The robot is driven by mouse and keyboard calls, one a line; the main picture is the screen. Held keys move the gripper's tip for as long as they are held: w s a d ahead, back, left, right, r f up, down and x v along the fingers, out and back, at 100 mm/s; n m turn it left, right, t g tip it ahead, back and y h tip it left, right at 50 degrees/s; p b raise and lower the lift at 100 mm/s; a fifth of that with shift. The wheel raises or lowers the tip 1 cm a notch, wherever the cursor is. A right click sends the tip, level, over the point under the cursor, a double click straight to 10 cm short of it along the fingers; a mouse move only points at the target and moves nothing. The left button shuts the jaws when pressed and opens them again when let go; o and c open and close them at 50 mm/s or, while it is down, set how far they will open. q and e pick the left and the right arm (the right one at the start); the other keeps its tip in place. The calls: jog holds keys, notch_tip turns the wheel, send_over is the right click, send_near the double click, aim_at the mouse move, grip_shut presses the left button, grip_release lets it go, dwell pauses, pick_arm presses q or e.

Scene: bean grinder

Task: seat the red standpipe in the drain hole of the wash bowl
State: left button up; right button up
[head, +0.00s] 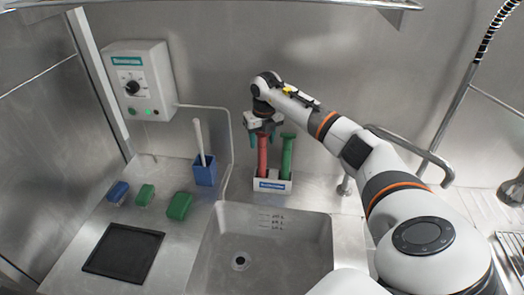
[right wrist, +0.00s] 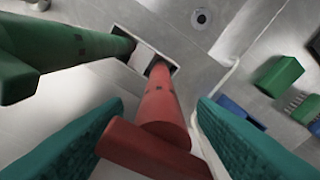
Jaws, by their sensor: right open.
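The red standpipe (head: 262,157) stands upright in a white rack (head: 258,185) behind the wash bowl (head: 297,240). The bowl's drain hole (head: 240,262) is empty and also shows in the right wrist view (right wrist: 201,17). My right gripper (head: 263,138) is at the top of the red standpipe. In the right wrist view its teal fingers are open, one on each side of the red standpipe (right wrist: 162,108), with the red crosspiece at its top close below the camera. I cannot tell whether either finger touches it. My left gripper is out of view.
A green standpipe (head: 287,155) stands in the rack right beside the red one. A blue holder (head: 204,172) with a white handle, several brushes or sponges such as a green one (head: 179,206), and a black tray (head: 123,252) lie left. A faucet (head: 425,155) stands right.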

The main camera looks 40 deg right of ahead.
jog(key=shift+f, duration=0.35)
grip_shut()
jog(key=shift+w+r, duration=0.1)
